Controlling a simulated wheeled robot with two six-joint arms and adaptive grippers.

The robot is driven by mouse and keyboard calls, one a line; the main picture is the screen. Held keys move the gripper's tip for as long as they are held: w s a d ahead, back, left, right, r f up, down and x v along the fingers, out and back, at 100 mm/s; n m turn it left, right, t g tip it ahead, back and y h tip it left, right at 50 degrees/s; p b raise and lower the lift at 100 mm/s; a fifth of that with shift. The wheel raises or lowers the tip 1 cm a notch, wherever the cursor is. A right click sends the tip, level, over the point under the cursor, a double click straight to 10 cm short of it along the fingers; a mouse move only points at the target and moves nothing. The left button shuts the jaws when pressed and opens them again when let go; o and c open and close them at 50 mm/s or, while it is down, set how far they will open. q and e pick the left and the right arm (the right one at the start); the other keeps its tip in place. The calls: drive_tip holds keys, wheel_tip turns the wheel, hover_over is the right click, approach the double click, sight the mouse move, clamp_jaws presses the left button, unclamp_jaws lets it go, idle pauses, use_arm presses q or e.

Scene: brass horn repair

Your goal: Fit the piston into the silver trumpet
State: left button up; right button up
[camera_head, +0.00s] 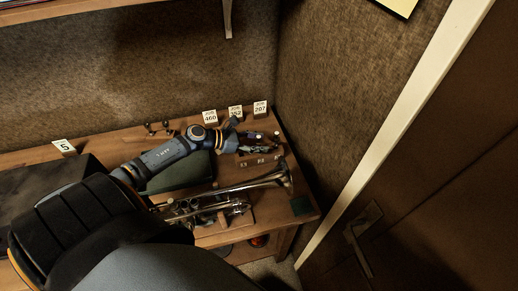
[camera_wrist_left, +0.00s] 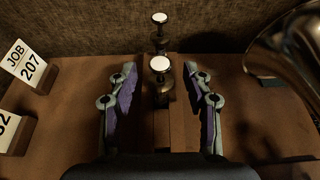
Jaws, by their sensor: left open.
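The silver trumpet (camera_head: 235,190) lies on its side on a support on the bench, its bell to the right. Its bell (camera_wrist_left: 290,55) shows at the right of the left wrist view. A small wooden rack (camera_head: 262,159) stands behind the trumpet. In the left wrist view, a piston (camera_wrist_left: 161,78) with a white-topped button stands upright in it, and another piston (camera_wrist_left: 159,32) stands farther back. My left gripper (camera_wrist_left: 160,72) is open, its fingers on either side of the nearer piston with gaps visible. In the head view the left gripper (camera_head: 236,138) is at the rack. My right gripper is out of view.
Job cards (camera_head: 210,117) stand along the bench's back, and a 207 card (camera_wrist_left: 27,64) is left of the gripper. A dark green pad (camera_head: 175,176) lies under my left arm. A small green block (camera_head: 301,205) sits at the right edge. The wall is close behind.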

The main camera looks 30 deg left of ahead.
use_arm(q)
drive_tip(key=shift+w+d, duration=0.1)
drive_tip(key=shift+c, duration=0.8)
clamp_jaws()
drive_tip(key=shift+r, duration=0.1)
